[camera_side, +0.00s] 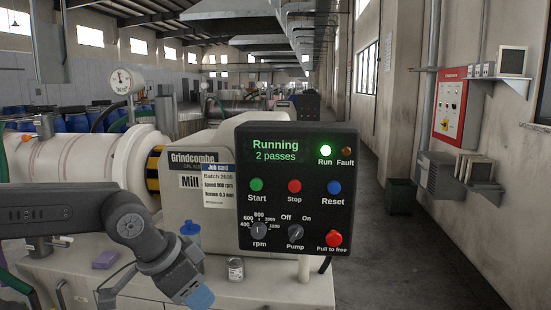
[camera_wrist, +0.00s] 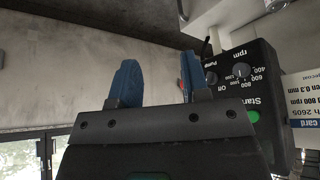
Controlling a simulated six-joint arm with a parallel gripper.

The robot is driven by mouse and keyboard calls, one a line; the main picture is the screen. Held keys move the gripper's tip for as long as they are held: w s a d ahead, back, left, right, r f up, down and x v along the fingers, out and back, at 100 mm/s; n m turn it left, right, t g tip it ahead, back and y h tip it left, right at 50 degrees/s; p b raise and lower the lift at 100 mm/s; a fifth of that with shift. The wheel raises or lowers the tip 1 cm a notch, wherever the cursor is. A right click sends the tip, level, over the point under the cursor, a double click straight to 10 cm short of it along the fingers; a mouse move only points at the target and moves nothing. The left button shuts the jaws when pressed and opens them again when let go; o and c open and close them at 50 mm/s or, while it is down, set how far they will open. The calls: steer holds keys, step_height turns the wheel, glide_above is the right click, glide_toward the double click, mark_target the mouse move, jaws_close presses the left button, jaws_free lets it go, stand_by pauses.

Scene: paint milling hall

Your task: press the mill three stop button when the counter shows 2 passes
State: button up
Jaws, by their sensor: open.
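The black control panel (camera_side: 297,215) is at centre right in the side view. Its display (camera_side: 275,151) reads "Running" and "2 passes". The green Run lamp (camera_side: 325,151) is lit; the Fault lamp (camera_side: 347,151) looks dim. The red Stop button (camera_side: 294,186) sits between the green Start button (camera_side: 257,185) and the blue Reset button (camera_side: 334,187). My gripper (camera_side: 199,297) is below and left of the panel, apart from the buttons. In the wrist view my gripper (camera_wrist: 158,80) has its blue fingers apart with nothing between. The Stop button is not identifiable there. A job card covers the mill's number.
A red mushroom button (camera_side: 334,239) marked "Pull to free", a pump switch (camera_side: 296,233) and an rpm knob (camera_side: 259,231) are low on the panel.

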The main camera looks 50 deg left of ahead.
jaws_close()
stand_by(0.3)
stand_by(1.4)
